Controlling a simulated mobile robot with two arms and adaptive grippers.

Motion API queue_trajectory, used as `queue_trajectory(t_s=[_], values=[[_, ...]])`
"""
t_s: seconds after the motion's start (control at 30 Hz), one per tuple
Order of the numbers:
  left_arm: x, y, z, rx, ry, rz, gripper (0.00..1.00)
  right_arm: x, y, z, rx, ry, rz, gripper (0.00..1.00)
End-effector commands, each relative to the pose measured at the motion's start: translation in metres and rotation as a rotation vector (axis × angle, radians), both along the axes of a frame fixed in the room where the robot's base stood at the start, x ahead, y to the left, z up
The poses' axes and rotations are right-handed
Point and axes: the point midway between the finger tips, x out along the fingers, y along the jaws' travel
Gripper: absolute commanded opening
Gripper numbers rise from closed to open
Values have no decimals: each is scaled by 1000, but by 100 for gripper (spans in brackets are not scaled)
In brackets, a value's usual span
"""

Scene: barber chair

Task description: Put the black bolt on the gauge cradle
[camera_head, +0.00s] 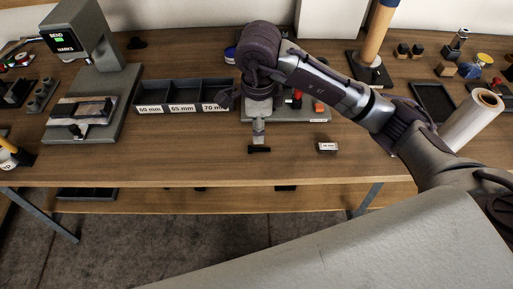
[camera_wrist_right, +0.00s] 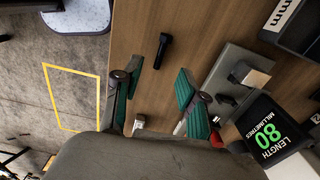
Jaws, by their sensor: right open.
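The black bolt (camera_head: 259,149) lies on the wooden table near its front edge. It also shows in the right wrist view (camera_wrist_right: 161,50), ahead of the fingers. My right gripper (camera_head: 258,130) is open and empty, just behind the bolt in the head view; in the wrist view its green-padded fingers (camera_wrist_right: 158,85) are apart with bare table between them. The gauge's grey base (camera_head: 300,113) stands behind, partly hidden by my right arm. My left gripper is not in view.
A grey machine (camera_head: 88,40) is further left. A small white-labelled block (camera_head: 328,147) lies right of the bolt. The front strip of table is mostly clear.

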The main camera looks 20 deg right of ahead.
Motion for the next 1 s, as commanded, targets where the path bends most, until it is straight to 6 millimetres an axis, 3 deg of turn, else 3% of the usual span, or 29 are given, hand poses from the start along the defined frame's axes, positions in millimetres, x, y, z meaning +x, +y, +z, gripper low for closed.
queue_trajectory(t_s=[0.1, 0.37, 0.6, 0.9, 1.0], values=[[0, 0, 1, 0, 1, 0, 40, 0, 0, -18, 1, 3, 0, 42], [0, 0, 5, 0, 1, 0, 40, 1, 1, -37, 2, 4, 0, 42], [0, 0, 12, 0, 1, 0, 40, 3, 3, -72, 3, 2, 0, 42], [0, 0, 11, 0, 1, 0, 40, 3, 3, -79, 3, 0, 1, 42], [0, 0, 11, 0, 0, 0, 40, 3, 3, -79, 3, -1, 0, 28]])
